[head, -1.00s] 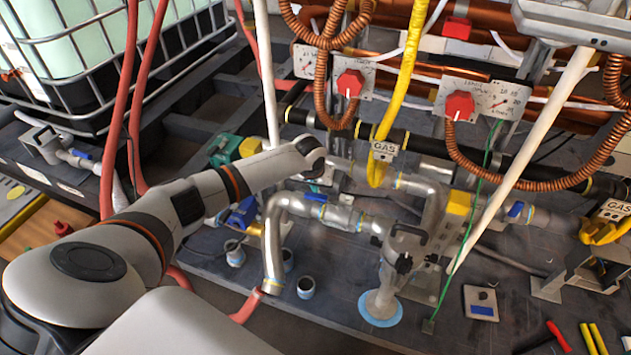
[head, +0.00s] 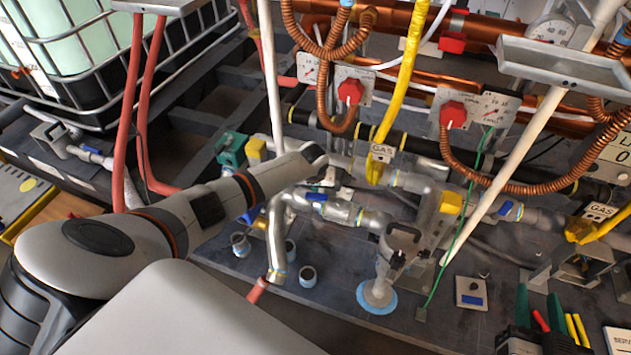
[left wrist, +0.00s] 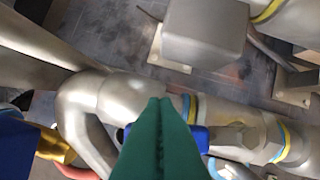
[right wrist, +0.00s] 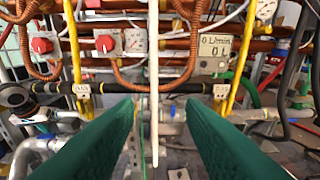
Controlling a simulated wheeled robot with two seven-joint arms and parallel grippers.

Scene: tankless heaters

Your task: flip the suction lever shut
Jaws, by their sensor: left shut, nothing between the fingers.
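A blue lever (head: 317,197) sits on the grey metal pipe (head: 345,213) near the middle of the head view. In the left wrist view a blue lever (left wrist: 203,139) crosses behind my left gripper (left wrist: 160,105), showing on both sides of the green fingers. The fingers are shut and empty, over the pipe; whether they touch the lever I cannot tell. In the head view the left fingers are hidden by my wrist. My right gripper (head: 539,300) is open and empty at the lower right; its green fingers (right wrist: 160,105) are spread apart in the right wrist view. No lever label is readable.
Another blue handle (left wrist: 12,150) with a brass valve is at left in the left wrist view. A yellow gas hose (head: 408,70), a white pole (head: 525,145) and a green wire (head: 462,225) hang nearby. Red and yellow tool handles (head: 575,328) lie by my right gripper.

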